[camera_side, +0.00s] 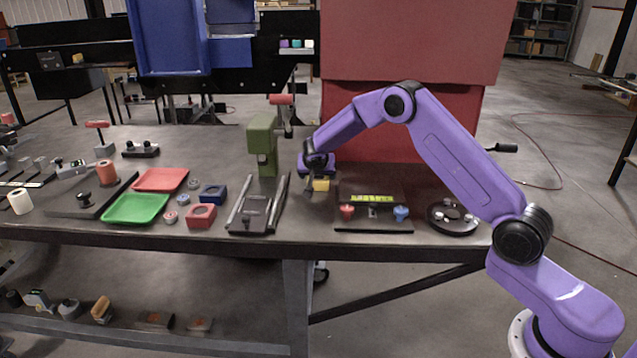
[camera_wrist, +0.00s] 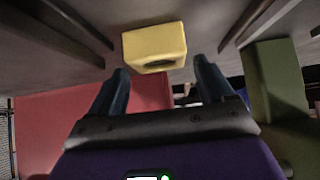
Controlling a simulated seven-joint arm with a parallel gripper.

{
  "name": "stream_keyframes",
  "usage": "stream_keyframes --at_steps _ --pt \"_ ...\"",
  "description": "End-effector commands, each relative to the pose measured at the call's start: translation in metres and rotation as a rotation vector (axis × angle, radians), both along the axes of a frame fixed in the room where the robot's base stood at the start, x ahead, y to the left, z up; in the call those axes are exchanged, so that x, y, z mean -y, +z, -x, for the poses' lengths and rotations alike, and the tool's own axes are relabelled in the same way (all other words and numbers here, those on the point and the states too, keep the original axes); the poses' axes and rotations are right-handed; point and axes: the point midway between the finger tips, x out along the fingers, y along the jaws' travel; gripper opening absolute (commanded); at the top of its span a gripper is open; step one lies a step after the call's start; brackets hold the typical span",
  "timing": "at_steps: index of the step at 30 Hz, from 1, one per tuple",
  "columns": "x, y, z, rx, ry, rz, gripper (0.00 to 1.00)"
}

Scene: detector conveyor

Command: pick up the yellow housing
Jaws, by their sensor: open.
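The yellow housing (camera_side: 321,185) is a small block on the dark bench, just below my gripper in the side view. In the wrist view the yellow housing (camera_wrist: 154,46) is a box with a dark opening on one face. It lies ahead of the fingertips, between their lines. My gripper (camera_wrist: 160,80) is open, with its two dark fingers apart and nothing visible between them. In the side view my gripper (camera_side: 314,178) is small and partly hidden by my wrist, so its exact gap to the housing is unclear.
A green press (camera_side: 262,145) and a dark railed fixture (camera_side: 257,212) stand left of the housing. A dark panel with red and blue knobs (camera_side: 375,222) lies to the right. A red bin wall (camera_side: 375,120) rises behind. Green (camera_side: 135,208) and red trays (camera_side: 160,180) lie further left.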

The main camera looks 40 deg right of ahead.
Motion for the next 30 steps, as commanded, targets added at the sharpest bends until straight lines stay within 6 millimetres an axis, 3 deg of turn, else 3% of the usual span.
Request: stream_keyframes --at_steps 7,17,22,30 --pt "0.017 -0.023 -0.014 -0.002 -0.002 0.001 0.81" --pt "0.019 -0.027 -0.017 -0.001 -0.001 0.000 0.81" --pt "0.019 -0.027 -0.017 -0.001 -0.001 0.000 0.27" --pt "0.019 -0.024 -0.018 0.002 -0.001 0.001 0.27"
